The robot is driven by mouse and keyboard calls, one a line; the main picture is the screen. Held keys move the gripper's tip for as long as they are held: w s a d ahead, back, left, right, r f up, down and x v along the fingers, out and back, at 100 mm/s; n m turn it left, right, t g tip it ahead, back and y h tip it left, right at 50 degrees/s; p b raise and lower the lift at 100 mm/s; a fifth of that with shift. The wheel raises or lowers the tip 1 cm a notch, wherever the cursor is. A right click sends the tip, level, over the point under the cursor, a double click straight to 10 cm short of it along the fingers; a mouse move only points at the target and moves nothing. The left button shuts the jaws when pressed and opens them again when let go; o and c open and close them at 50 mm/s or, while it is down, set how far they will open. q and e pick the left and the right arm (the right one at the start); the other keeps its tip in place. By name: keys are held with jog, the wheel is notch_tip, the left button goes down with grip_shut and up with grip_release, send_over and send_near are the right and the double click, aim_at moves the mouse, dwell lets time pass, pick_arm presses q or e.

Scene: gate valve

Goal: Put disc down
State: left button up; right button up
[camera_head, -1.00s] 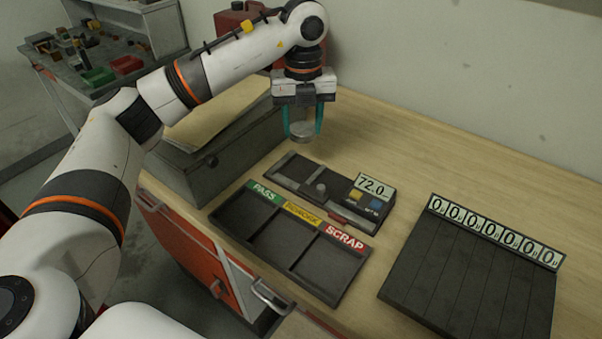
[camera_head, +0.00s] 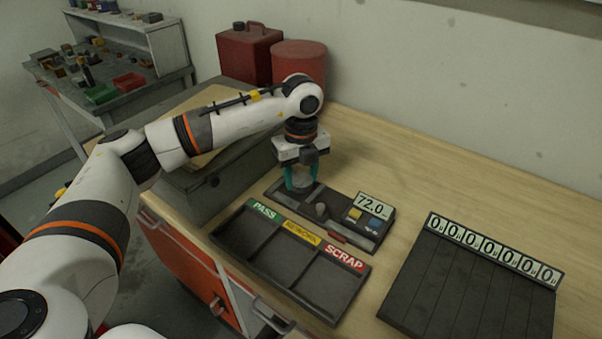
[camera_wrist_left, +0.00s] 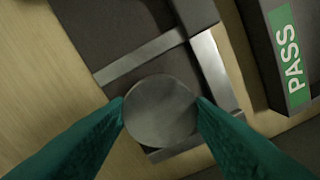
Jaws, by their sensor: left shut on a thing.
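A round grey metal disc (camera_wrist_left: 160,110) is held between the two teal fingers of my left gripper (camera_wrist_left: 160,112). In the head view the left gripper (camera_head: 301,182) points down over the left end of a dark measuring fixture (camera_head: 335,217), with the disc (camera_head: 302,181) low between its fingers. In the wrist view the disc is over or on the fixture's left end, beside its bright metal strips (camera_wrist_left: 212,75). I cannot tell whether it touches the surface. The fixture carries a display (camera_head: 373,203) reading 72.0. My right gripper is not in view.
A sorting tray (camera_head: 290,262) labelled PASS, REWORK and SCRAP lies in front of the fixture. A slotted dark rack (camera_head: 465,285) with several readouts stands at right. A grey box (camera_head: 205,180) is close on the left. Bare wooden bench (camera_head: 440,180) lies behind.

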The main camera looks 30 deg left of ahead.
aim_at(301, 179)
pick_arm(q)
jog(key=shift+f, duration=0.25)
jog(key=o, duration=1)
jog(key=shift+f, duration=0.15)
jog(key=shift+c, duration=0.2)
jog(key=shift+r, duration=0.3)
notch_tip(301, 179, up, 12)
jog(key=b, duration=0.2)
jog(key=shift+f, duration=0.1)
